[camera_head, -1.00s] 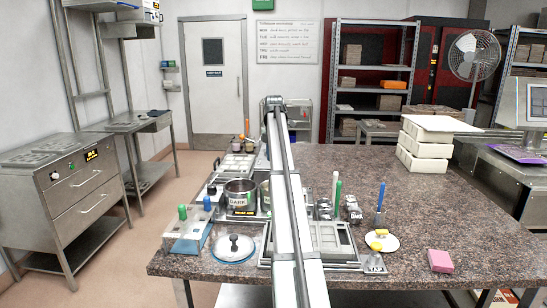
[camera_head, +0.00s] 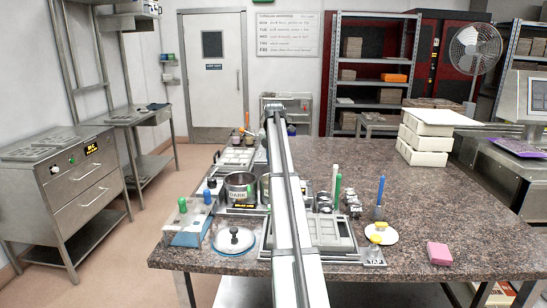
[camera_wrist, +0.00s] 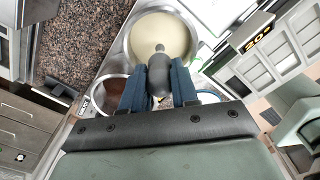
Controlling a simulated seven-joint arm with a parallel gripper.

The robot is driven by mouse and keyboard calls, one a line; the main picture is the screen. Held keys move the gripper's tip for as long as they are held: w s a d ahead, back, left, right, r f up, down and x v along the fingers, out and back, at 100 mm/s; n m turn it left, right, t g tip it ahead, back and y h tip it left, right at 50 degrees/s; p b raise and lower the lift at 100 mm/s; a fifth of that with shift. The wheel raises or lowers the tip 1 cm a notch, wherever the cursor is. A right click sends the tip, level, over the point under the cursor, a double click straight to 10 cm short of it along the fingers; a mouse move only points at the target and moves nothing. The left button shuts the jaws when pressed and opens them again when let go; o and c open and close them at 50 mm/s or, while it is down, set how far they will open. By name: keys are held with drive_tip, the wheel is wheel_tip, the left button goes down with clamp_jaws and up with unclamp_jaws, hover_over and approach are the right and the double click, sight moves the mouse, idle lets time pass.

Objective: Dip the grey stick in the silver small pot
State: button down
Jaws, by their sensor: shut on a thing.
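In the wrist view my gripper (camera_wrist: 158,88) has its two dark blue fingers shut on the grey stick (camera_wrist: 158,72), a dark grey rounded handle with a narrow end. The narrow end overlaps the near side of a silver pot (camera_wrist: 134,45) of cream-coloured liquid; I cannot tell whether it touches the liquid. A second silver pot (camera_wrist: 97,97) with brown content is partly hidden by the left finger. In the head view a silver pot labelled DARK (camera_head: 240,190) stands left of my arm, and another pot (camera_head: 264,187) is mostly hidden behind it. My gripper is hidden there.
Left of my arm are a rack (camera_head: 187,225) with green and blue handles and a round knobbed lid (camera_head: 233,240). A mould tray (camera_head: 335,234), upright sticks and a pink block (camera_head: 439,253) are to the right.

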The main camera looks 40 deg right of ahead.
drive_tip(key=shift+f, duration=2.3)
drive_tip(key=shift+r, duration=0.2)
drive_tip(key=shift+r, duration=3.55)
drive_tip(key=shift+r, duration=0.15)
drive_tip(key=shift+r, duration=1.85)
